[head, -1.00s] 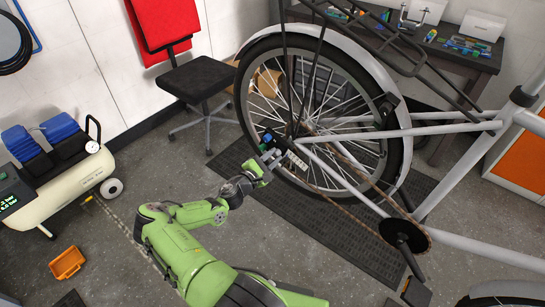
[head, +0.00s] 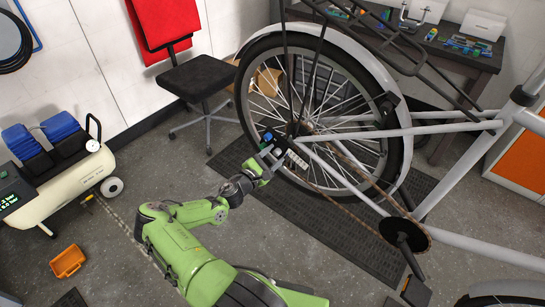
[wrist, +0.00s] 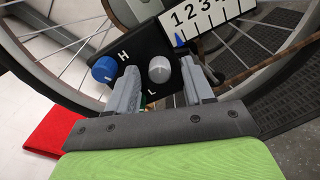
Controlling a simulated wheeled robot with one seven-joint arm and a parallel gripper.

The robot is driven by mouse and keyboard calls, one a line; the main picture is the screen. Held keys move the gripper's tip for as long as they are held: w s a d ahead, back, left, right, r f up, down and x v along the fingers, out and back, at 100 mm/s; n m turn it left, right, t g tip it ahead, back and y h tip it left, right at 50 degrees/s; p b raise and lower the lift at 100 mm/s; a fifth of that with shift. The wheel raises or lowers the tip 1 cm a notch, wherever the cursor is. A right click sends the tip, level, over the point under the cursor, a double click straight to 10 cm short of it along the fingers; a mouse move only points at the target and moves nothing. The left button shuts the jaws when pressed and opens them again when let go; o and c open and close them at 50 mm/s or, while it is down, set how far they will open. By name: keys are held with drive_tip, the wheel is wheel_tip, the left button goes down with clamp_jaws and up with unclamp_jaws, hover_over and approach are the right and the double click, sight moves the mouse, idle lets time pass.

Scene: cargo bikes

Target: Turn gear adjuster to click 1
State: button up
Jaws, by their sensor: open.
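A dark adjuster box with a blue knob (wrist: 104,68) and a grey knob (wrist: 159,70) shows in the wrist view, marked H and L. A white number plate (wrist: 200,18) showing 1, 2, 3 and more sits at its upper right. A small blue pointer (wrist: 180,40) lies at the plate's lower left, near the 1. My gripper (wrist: 160,66) is open, its fingertips on either side of the grey knob; I cannot tell whether they touch it. In the head view my gripper (head: 274,153) is at the rear hub, beside the number plate (head: 297,160).
The rear wheel's tyre (head: 399,150), spokes and the chain are close around the gripper. A black chair (head: 193,80), a compressor (head: 60,185) and an orange bin (head: 67,262) stand to the left. A workbench (head: 465,58) with tools is at the back right.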

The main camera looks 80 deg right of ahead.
drive_tip(key=p+v, duration=0.1)
drive_tip(key=v, duration=1.4)
drive_tip(key=shift+w+a, duration=0.2)
drive_tip(key=shift+a, duration=0.15)
